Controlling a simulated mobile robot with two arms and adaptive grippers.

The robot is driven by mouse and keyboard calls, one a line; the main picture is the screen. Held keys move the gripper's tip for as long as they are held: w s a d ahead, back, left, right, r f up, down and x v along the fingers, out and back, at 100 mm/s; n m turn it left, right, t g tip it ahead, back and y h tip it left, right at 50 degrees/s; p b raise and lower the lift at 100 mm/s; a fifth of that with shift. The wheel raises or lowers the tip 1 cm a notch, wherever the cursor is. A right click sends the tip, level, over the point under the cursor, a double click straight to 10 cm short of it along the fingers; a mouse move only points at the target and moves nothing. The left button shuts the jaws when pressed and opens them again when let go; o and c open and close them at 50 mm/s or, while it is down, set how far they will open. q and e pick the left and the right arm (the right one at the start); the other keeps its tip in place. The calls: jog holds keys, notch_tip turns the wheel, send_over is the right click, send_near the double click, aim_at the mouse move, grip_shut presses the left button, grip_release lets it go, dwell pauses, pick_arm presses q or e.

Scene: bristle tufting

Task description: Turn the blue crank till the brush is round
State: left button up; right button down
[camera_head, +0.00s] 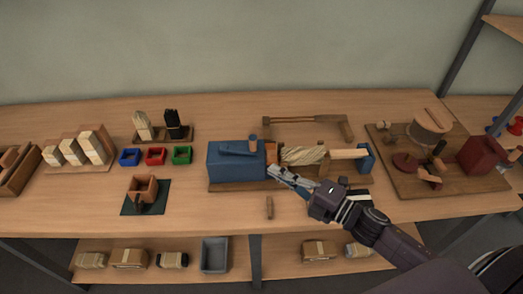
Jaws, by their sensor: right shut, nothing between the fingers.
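A blue machine box (232,164) stands on a wooden base board (225,187) in the middle of the bench. A blue bar, apparently the crank (238,149), lies across its top with a small wooden knob (253,142) upright at the right end. A pale twisted, striped piece, which may be the brush (303,155), lies right of the box; I cannot tell whether it is round. My right gripper (272,171) is shut and empty. Its fingertips are at the lower right corner of the box, below the knob; contact is unclear. My left gripper is not in view.
A blue end block (367,158) stands at the base board's right end. A wooden frame (305,121) is behind. Coloured trays, including a red one (155,156), are left; a board with a dark red box (482,155) is right.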

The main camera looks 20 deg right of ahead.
jog(key=w+a+p, duration=0.2)
jog(key=w, duration=0.6)
jog(key=shift+w, duration=0.1)
